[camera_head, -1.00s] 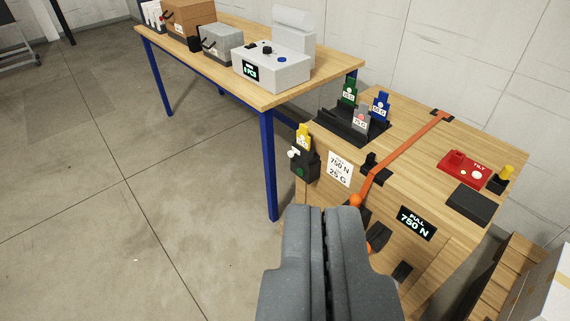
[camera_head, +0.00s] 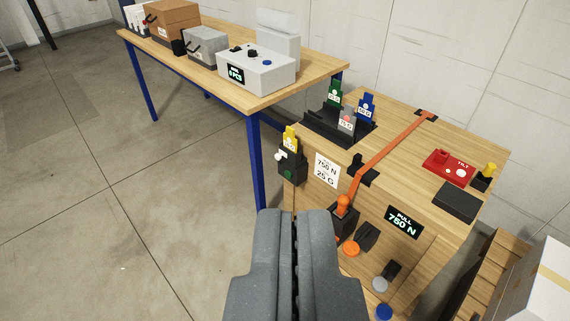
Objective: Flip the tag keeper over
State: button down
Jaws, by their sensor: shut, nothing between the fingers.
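My gripper (camera_head: 295,214) is shut and empty, low in the middle of the view, in front of the wooden crate. A yellow tag (camera_head: 290,138) stands in a black holder (camera_head: 291,168) on the crate's left side. The holder has a white knob and a green spot, and looks like the tag keeper, though I cannot be sure. It is up and left of my fingertips, apart from them.
The crate top bears a black rack (camera_head: 318,128) with green, grey and blue tags, a red tilt plate (camera_head: 449,166) and a black box (camera_head: 457,204). A "PULL 750 N" display (camera_head: 403,221) is on its front. A workbench (camera_head: 300,93) stands behind. Floor at left is clear.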

aim_at(278, 156)
jog(key=k, duration=1.2)
jog(key=u, duration=0.65)
jog(key=i, duration=2.25)
jog(key=z, duration=0.4)
